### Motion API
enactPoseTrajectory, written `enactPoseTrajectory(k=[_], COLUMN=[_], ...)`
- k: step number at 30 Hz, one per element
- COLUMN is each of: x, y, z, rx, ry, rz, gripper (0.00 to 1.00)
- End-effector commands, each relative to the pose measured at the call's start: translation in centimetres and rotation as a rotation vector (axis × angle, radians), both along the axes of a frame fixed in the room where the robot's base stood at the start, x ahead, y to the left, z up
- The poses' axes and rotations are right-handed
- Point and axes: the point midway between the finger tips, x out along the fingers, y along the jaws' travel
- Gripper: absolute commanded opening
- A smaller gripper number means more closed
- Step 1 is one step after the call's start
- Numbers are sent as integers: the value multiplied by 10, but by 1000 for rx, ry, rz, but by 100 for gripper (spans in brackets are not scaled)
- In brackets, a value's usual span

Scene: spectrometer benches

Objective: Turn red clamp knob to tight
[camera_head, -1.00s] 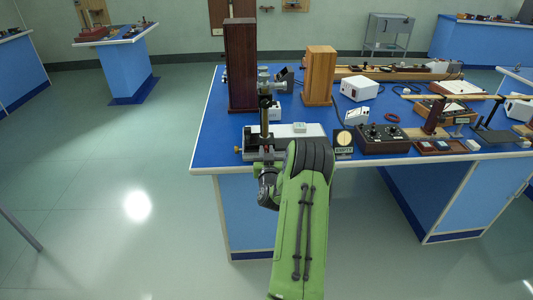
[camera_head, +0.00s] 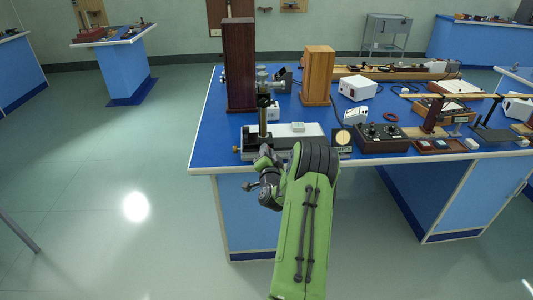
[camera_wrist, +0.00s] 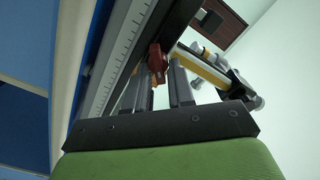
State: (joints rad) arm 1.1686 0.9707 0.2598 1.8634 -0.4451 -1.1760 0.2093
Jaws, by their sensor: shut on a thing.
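The red clamp knob (camera_wrist: 157,58) shows in the wrist view at the fingertips of my gripper (camera_wrist: 166,70). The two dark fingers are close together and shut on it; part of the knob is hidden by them. The knob sits beside a dark rail with a pale marked scale (camera_wrist: 120,45). In the head view my gripper's fingers and the knob are hidden or too small to tell, by the foot of a dark and brass post (camera_head: 263,112) at the bench's front left.
A tall dark wooden block (camera_head: 239,65) and a lighter wooden block (camera_head: 318,75) stand behind on the blue bench (camera_head: 222,122). A black control box (camera_head: 381,140) and a round-dial meter (camera_head: 343,139) are to the right.

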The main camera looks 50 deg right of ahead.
Motion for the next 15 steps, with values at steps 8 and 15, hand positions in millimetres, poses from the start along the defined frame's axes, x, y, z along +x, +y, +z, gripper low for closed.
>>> enactPoseTrajectory(k=[8, 15], x=[-2, -3], y=[-2, -2], z=[-2, -4], rx=[170, 309], ry=[-196, -354], rz=[-4, -3], gripper=[0, 0])
